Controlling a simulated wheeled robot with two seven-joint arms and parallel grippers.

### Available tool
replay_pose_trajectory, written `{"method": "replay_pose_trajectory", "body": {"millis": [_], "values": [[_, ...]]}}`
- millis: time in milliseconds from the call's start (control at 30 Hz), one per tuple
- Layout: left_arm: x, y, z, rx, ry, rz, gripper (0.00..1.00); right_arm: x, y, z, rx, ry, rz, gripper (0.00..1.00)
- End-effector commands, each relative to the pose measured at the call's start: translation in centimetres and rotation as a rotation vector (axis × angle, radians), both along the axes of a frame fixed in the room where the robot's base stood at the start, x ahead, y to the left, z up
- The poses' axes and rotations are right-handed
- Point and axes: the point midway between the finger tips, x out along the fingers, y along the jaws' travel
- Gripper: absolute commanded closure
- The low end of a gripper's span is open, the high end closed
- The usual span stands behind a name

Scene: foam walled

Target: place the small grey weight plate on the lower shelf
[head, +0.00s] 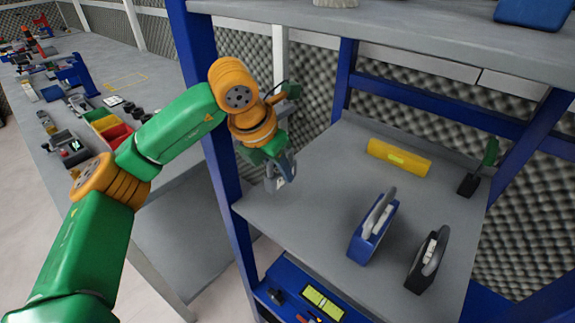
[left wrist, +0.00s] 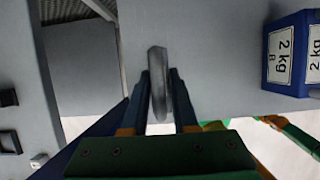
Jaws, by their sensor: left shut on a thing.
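In the head view the plate is small and mostly hidden by the gripper. The lower shelf (head: 315,205) is a grey board; the gripper is over or just beside its left edge, and I cannot tell the gap. My right gripper is not in view.
The upper shelf (head: 430,35) overhangs. A blue 2 kg block (left wrist: 289,70) shows in the wrist view. The shelf's left part is clear.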

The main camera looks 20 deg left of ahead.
Motion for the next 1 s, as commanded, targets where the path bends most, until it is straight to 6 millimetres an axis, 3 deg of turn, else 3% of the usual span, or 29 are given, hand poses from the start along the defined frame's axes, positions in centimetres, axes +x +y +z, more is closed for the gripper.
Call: {"method": "replay_pose_trajectory", "body": {"millis": [167,333,700,733,800,1000], "values": [[2.0,-0.7,-0.1,0.002,0.001,0.002,1.0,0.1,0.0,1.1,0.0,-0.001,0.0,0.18],[1.9,-0.6,-3.3,0.001,0.001,0.001,1.0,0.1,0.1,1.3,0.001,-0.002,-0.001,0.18],[1.9,-0.6,-4.0,0.0,-0.002,0.001,1.0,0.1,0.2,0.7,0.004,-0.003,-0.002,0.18],[1.9,-0.6,-3.9,0.001,0.0,0.001,0.65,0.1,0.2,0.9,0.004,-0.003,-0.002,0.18],[1.9,-0.6,-3.9,0.001,0.0,0.001,0.46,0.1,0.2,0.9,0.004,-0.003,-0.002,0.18],[1.9,-0.6,-3.8,0.001,0.0,0.001,0.43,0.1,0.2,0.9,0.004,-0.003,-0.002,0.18]]}}
